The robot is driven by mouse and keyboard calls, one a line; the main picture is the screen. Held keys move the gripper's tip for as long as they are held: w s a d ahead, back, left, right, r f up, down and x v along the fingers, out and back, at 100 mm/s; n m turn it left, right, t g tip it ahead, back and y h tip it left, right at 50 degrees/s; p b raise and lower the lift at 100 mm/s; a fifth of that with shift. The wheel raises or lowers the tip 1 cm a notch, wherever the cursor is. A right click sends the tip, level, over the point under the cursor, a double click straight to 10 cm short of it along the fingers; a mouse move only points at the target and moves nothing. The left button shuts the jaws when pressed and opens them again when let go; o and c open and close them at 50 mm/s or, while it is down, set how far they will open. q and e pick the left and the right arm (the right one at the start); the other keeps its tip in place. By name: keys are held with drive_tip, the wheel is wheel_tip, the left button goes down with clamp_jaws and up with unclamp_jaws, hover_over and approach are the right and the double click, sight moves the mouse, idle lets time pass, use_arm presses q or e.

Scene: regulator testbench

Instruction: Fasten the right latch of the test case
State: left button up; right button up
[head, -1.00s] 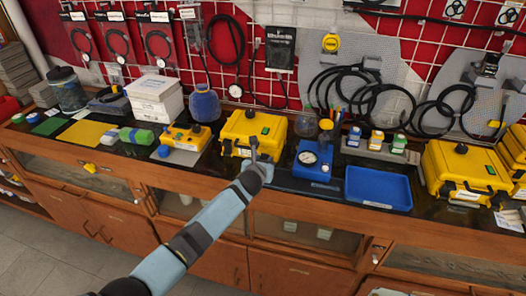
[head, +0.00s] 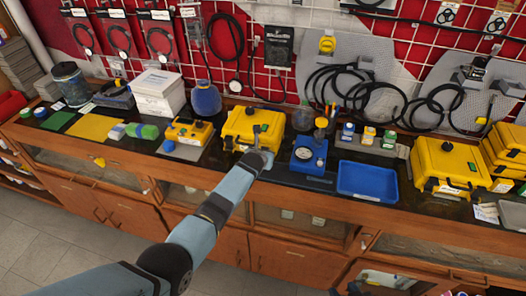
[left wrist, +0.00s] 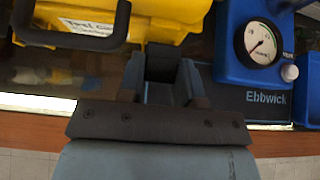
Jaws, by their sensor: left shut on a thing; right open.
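The yellow test case (head: 243,122) stands shut on the bench, with its black handle and white label toward me. It also shows at the upper left of the left wrist view (left wrist: 155,25). My left gripper (head: 259,152) is at the front right of the case. In the left wrist view its fingers (left wrist: 160,78) are close around a dark piece at the case front, which looks like the right latch (left wrist: 165,52). The fingers partly hide it, so its exact angle is unclear. I cannot make out my right gripper in either view.
A blue gauge unit (head: 308,155) stands close to the right of the gripper, with a blue tray (head: 367,180) beyond it. A smaller yellow device (head: 188,132) is left of the case. Another yellow case (head: 450,165) stands farther right. Jars stand behind.

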idle(0.5)
use_arm(q)
drive_tip(key=o, duration=0.9)
drive_tip(key=shift+r, duration=0.1)
